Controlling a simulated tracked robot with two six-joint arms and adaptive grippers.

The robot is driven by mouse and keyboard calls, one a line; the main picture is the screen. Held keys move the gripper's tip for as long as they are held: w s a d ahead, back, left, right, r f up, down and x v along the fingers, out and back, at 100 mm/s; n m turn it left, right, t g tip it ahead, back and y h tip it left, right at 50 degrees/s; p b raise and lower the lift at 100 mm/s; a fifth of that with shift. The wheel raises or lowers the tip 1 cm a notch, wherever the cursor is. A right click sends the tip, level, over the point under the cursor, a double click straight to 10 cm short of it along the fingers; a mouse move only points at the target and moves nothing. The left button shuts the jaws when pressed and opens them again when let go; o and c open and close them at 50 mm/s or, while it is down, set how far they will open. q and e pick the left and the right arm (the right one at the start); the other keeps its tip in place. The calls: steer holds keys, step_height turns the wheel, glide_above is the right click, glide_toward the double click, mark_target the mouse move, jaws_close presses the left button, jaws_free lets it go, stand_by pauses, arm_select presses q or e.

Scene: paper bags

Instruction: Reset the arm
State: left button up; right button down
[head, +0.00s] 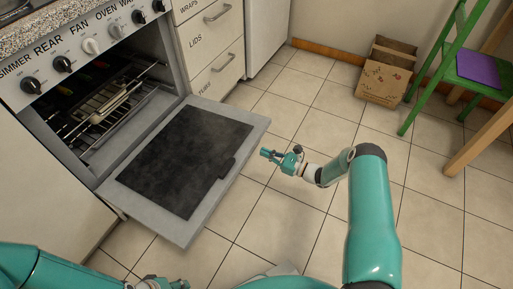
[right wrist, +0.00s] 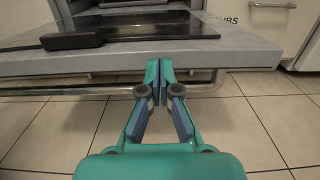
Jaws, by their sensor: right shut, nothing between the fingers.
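My right arm reaches out over the floor in the head view. Its gripper (head: 268,155) is just right of the lowered oven door (head: 228,172), near the door's right edge. In the right wrist view the gripper (right wrist: 159,72) has its fingers together with nothing between them, in front of the oven door's edge (right wrist: 215,57). I cannot tell whether it touches the door. My left arm comes in at the bottom left of the head view, and only part of the left gripper (head: 165,284) shows at the bottom edge; its fingers cannot be made out.
The oven (head: 95,50) stands open, with a rack and tray (head: 108,100) inside. Drawers (head: 215,70) stand right of it. A cardboard-coloured paper bag (head: 382,80) stands by the back wall, beside a green chair (head: 480,85). The tiled floor (head: 310,100) in the middle is clear.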

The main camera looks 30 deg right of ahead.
steer(key=s+a+f+n+g+y, duration=0.1)
steer(key=s+a+f+n+g, duration=0.25)
steer(key=s+a+g, duration=0.35)
steer(key=s+a+f+n+g, duration=0.2)
steer(key=s+a+n+g, duration=0.2)
steer(key=s+a, duration=0.3)
steer(key=s+a+f+n+g+h, duration=0.1)
steer(key=s+a+n+g+h, duration=0.15)
steer(key=s+n, duration=0.3)
steer(key=s+a+f+n+g+h, duration=0.1)
steer(key=s+n+g+h, duration=0.3)
steer(key=s, duration=0.3)
step_height(320, 180, up, 36)
steer(key=s+a+n+t+p, duration=0.2)
steer(key=n+p, duration=0.7)
steer(key=p, duration=2.1)
steer(key=shift+s+f+n+t+h+p, duration=0.2)
steer(key=shift+s+n+t+h+p, duration=0.1)
steer(key=shift+n+t+h, duration=0.2)
